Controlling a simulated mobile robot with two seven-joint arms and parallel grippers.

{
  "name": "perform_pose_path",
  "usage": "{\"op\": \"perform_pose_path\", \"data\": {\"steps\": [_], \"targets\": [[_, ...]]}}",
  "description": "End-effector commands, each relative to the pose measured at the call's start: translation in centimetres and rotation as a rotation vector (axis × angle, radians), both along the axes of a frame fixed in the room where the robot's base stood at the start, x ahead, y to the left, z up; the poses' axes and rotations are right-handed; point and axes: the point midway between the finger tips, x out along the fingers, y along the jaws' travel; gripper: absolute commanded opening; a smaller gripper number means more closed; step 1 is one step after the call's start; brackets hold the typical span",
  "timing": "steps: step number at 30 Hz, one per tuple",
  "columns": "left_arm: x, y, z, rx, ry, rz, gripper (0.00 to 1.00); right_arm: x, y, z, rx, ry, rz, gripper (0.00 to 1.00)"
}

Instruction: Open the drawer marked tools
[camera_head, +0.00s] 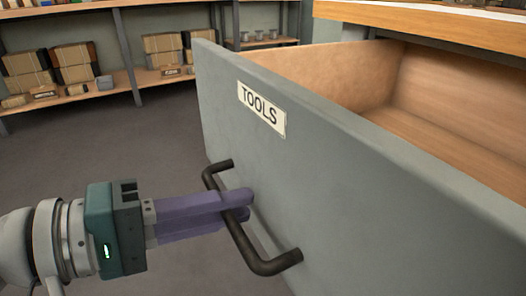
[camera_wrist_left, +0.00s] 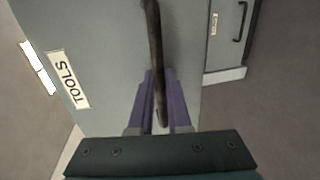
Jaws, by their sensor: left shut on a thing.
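The grey drawer front (camera_head: 330,170) with a white label reading TOOLS (camera_head: 262,108) stands out from its cabinet, and its wooden inside shows behind it. The drawer's dark bar handle (camera_head: 245,243) is on the front below the label. My left gripper (camera_head: 238,204) comes in from the left with its purple fingers shut on the handle. In the left wrist view the handle (camera_wrist_left: 155,50) runs between the two fingers, and the TOOLS label (camera_wrist_left: 68,80) is at the left. My right gripper is in neither view.
The wooden top (camera_head: 440,22) of the cabinet is at upper right. Shelves (camera_head: 150,78) with boxes stand at the back left. The floor (camera_head: 110,140) before them is clear. Another grey front with a handle (camera_wrist_left: 240,22) shows at upper right in the left wrist view.

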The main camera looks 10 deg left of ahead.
Motion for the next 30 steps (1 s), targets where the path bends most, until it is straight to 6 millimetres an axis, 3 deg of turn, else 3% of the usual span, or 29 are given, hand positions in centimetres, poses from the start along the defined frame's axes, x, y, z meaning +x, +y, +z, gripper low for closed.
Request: {"op": "perform_pose_path", "data": {"steps": [10, 11, 14, 23, 30], "targets": [[-0.1, 0.2, -0.2, 0.004, 0.004, 0.001, 0.0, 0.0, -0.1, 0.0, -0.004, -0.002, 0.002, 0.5], [-0.1, 0.1, -0.2, 0.004, 0.004, 0.001, 0.18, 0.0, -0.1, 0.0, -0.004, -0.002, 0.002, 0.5], [-0.1, 0.1, -0.2, 0.004, 0.004, 0.001, 0.28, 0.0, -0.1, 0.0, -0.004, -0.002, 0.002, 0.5], [-0.3, 0.5, 0.1, 0.002, 0.002, 0.001, 0.28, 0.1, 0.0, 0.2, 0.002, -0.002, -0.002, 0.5], [-2.8, 3.8, 1.0, 0.005, 0.005, 0.001, 0.28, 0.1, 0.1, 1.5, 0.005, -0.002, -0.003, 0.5]]}}
